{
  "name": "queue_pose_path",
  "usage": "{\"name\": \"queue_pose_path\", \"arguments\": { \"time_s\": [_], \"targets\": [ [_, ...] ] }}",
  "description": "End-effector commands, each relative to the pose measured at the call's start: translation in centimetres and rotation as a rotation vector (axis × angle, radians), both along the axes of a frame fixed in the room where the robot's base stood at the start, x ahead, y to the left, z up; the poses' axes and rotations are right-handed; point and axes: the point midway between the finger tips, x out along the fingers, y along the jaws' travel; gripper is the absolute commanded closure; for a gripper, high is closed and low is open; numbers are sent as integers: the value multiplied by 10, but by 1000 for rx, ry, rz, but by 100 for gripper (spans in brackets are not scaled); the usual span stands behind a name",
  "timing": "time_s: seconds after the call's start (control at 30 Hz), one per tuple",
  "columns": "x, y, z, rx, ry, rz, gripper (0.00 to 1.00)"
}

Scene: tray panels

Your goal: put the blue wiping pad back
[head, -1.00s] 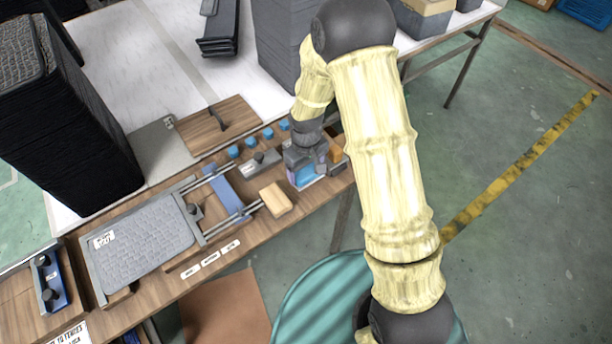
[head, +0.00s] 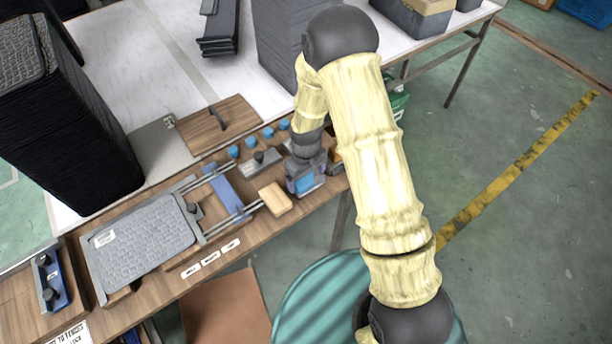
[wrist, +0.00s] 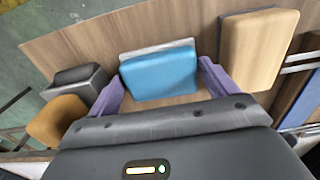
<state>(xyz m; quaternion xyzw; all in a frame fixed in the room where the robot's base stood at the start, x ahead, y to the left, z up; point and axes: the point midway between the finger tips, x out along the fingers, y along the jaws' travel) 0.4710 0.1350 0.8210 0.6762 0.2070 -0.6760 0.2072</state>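The blue wiping pad (wrist: 158,72) is between the two purple fingers of my gripper (wrist: 160,82) in the wrist view. The fingers lie against its left and right sides, with no clear gap. A thin grey layer shows along its far edge. In the head view the pad (head: 307,184) shows under my gripper (head: 304,182), low over the right end of the wooden bench board. Whether its underside touches the board cannot be told.
A tan wooden block (head: 275,199) lies just left of my gripper. A dark block (wrist: 76,86) and an orange-brown block (wrist: 57,120) stand close on the other side. A clamping frame holds a grey textured panel (head: 140,242) farther left. Small blue knobs (head: 250,142) line the back.

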Motion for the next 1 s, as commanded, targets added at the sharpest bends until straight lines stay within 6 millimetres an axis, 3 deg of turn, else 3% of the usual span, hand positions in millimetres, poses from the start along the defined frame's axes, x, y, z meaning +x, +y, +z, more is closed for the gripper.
{"name": "queue_pose_path", "arguments": {
  "time_s": [0.43,1.0],
  "targets": [
    [0,0,13,1,-1,-1,15],
    [1,0,106,1,-4,-1,15]
  ]
}}
